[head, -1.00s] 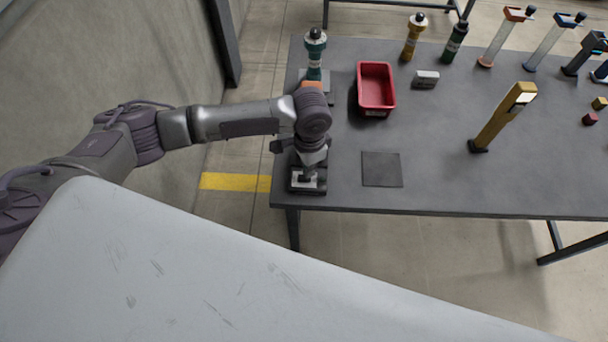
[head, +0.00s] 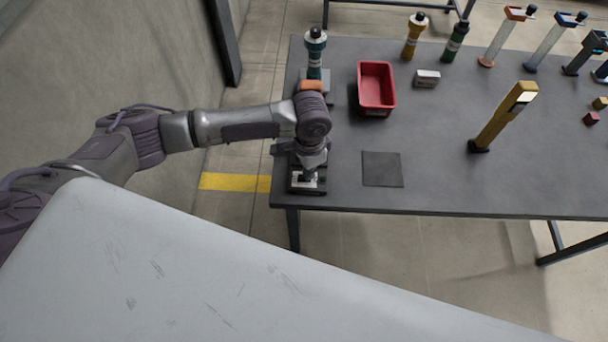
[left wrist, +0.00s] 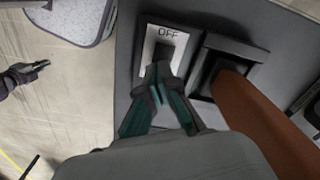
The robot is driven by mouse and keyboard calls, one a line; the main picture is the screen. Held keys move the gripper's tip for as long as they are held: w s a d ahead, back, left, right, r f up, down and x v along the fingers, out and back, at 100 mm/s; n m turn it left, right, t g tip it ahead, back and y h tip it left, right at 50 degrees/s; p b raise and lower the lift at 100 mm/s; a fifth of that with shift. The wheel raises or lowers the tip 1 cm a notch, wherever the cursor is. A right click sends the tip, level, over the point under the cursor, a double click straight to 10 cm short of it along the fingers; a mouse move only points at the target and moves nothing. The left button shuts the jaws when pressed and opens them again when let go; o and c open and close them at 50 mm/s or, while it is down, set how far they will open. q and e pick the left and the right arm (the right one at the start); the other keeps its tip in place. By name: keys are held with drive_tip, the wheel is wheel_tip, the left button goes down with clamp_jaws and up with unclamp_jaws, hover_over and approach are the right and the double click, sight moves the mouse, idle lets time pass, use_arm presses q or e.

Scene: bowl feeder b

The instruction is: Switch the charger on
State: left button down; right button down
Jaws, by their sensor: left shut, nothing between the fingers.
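The charger (head: 294,189) is a dark unit at the table's front left corner with a pale switch plate. In the left wrist view the switch plate (left wrist: 149,47) reads OFF, with a dark switch lever (left wrist: 164,56) below the word. My left gripper (head: 309,176) points down over the plate. In the left wrist view its dark and teal fingers (left wrist: 160,88) are shut and empty, with their tips at or very near the lever. I cannot tell whether they touch. A dark gripper shape (left wrist: 25,75), probably my right one, shows small at the left edge.
A dark square socket (left wrist: 215,66) sits beside the plate, partly behind a blurred orange-brown part (left wrist: 262,115). The front middle of the table is clear around a dark square (head: 381,169).

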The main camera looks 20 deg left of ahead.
use_arm(q)
drive_tip(key=shift+f, duration=0.5)
drive_tip(key=shift+r, duration=0.1)
wheel_tip(320, 180, up, 7)
drive_tip(key=p, duration=0.8)
idle(0.5)
